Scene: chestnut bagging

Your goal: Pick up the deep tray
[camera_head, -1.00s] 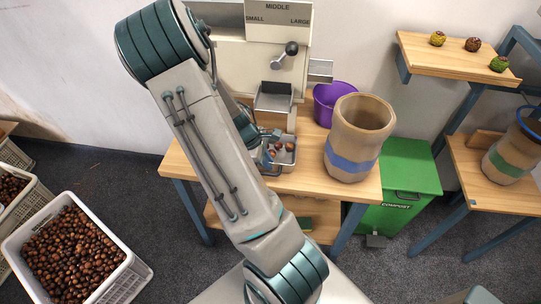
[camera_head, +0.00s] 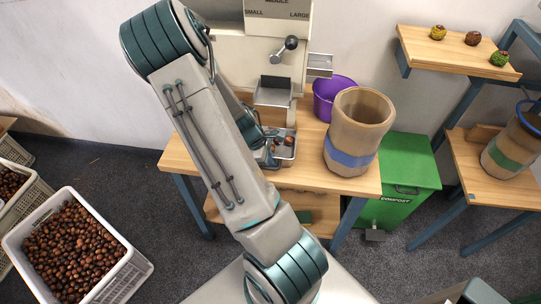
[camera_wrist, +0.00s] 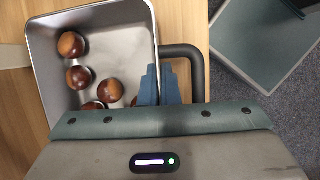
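The deep tray (camera_wrist: 118,52) is a grey metal pan holding several brown chestnuts (camera_wrist: 79,77). A dark loop handle (camera_wrist: 196,62) stands out from its right side in the wrist view. My gripper (camera_wrist: 160,76) is at that side, its two blue fingertips close together at the tray's right wall, left of the handle's outer bar. Whether they press on the wall is unclear. The near end of tray and handle is hidden behind my gripper's body. In the head view the tray (camera_head: 289,152) sits on the wooden table below the sorting machine, partly hidden by my arm.
The sorting machine (camera_head: 238,58) stands behind the tray. A purple bucket (camera_head: 322,100) and a tall tan container with a blue band (camera_head: 352,125) stand to its right. A green compost bin (camera_head: 410,175) is beside the table (camera_head: 315,178). A chestnut crate (camera_head: 140,268) stands at lower left.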

